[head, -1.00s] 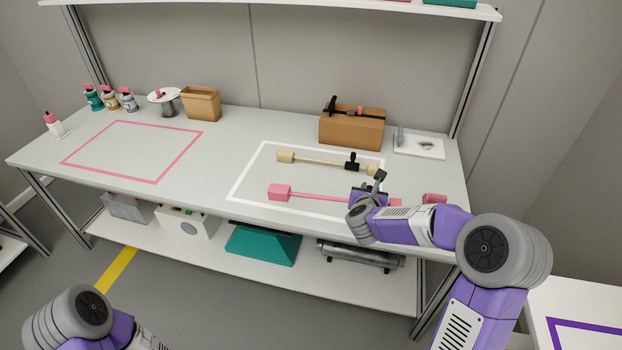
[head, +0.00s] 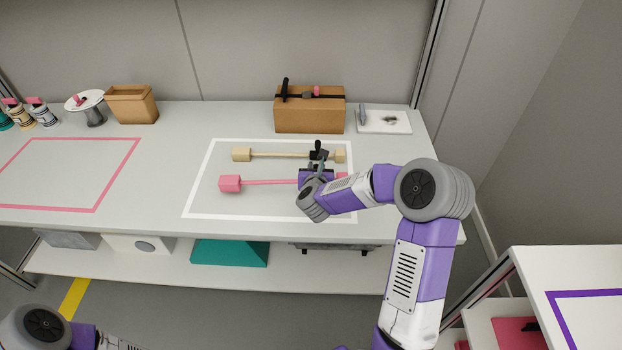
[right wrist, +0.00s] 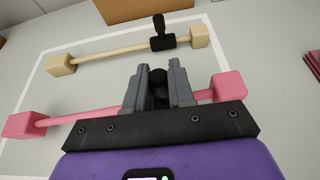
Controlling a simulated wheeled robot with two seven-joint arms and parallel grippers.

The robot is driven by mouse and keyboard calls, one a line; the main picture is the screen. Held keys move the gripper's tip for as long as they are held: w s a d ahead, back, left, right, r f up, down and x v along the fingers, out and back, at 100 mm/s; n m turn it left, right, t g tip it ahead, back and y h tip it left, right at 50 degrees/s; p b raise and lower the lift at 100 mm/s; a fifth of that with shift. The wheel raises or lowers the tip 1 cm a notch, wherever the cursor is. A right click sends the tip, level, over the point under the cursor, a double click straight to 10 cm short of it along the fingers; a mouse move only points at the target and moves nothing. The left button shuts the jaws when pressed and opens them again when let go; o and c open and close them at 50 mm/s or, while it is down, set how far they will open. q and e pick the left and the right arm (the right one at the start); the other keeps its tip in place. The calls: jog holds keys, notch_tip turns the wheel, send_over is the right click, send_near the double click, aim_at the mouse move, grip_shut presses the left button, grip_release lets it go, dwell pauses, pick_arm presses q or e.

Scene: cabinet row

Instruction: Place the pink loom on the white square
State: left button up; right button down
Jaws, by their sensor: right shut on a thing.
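The pink loom is a thin pink rod with a pink block (head: 230,184) at its left end and another at its right end. It lies across the inside of the white square (head: 200,175), a white outline on the table. My right gripper (right wrist: 158,88) is shut on the loom's dark handle near the right part of the rod. The right wrist view shows the right pink block (right wrist: 229,87) beside the fingers. I cannot tell whether the loom touches the table. My left arm shows at the lower left, its gripper out of view.
A tan loom (head: 280,155) with a black handle lies behind, inside the same outline. A brown box (head: 310,112) and a white tray (head: 384,122) stand at the back right. The pink outline (head: 70,210) at the left is empty. A brown bin (head: 131,105) stands behind it.

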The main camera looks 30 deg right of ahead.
notch_tip(320, 180, down, 4)
jog(key=shift+r+b, duration=0.1)
jog(key=shift+b, duration=0.5)
jog(key=c, duration=0.9)
grip_release()
